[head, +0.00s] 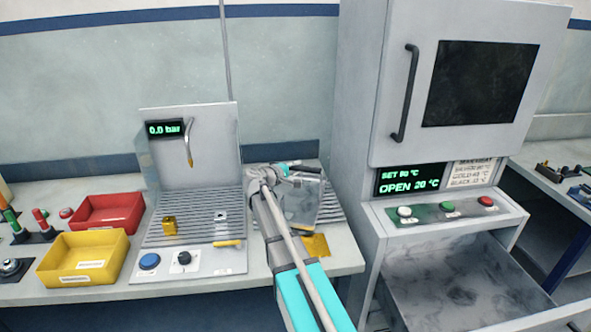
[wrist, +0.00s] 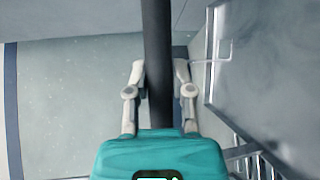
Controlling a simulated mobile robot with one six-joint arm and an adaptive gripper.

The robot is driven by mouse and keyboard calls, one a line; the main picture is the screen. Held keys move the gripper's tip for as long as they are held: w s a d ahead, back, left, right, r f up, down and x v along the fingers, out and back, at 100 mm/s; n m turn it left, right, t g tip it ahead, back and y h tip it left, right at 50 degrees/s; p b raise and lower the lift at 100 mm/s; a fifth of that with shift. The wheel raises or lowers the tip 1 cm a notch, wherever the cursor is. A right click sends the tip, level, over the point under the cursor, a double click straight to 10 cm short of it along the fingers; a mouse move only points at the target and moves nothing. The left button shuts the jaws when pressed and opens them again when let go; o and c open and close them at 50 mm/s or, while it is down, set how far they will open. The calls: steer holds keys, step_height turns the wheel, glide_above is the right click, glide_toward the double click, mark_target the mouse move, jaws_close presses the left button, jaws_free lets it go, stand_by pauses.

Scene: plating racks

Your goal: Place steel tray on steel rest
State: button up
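The steel tray (head: 303,200) is a grey, shiny, shallow piece with a dark handle, at the right end of the bench in the head view. My gripper (head: 300,169) is at its upper edge, coming in from the left. In the wrist view the two fingers of my gripper (wrist: 158,72) stand on both sides of the dark handle and appear closed on it. The tray's grey surface (wrist: 272,70) fills the right of that view. The steel rest (head: 331,212) seems to be the ribbed rack behind and beside the tray, partly hidden by tray and arm.
A ribbed station (head: 190,215) with a pressure display stands left of my arm. Red (head: 107,213) and yellow (head: 83,258) bins lie further left. A gold plate (head: 316,245) lies at the bench front. A tall oven (head: 385,130) with an open lower drawer stands close on the right.

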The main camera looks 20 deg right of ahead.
steer(key=o, duration=0.4)
steer(key=shift+r, duration=0.15)
steer(key=p+v, duration=0.2)
steer(key=v, duration=1)
stand_by(0.7)
